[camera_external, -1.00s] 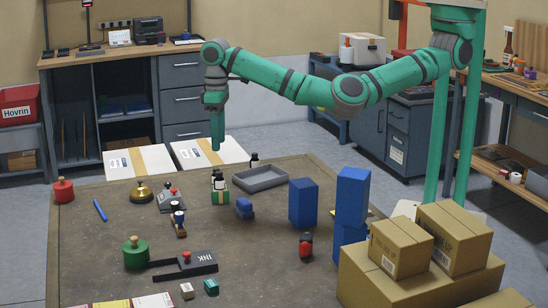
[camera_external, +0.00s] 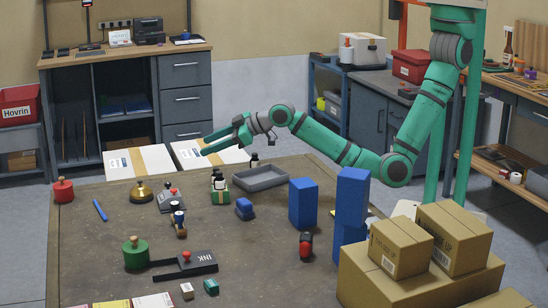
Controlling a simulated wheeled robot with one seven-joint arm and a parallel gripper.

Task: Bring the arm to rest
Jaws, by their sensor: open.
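My green arm reaches in from the upper right, bent low at its elbow. My gripper (camera_external: 222,140) is held above the far side of the table (camera_external: 110,235), pointing left. Its jaws are open and nothing shows between them. It is apart from the things on the table. A green rack with dark-capped bottles (camera_external: 220,190) stands below it, and a grey tray (camera_external: 262,178) lies to the right of the rack.
Cardboard boxes (camera_external: 420,275) are stacked at the front right.

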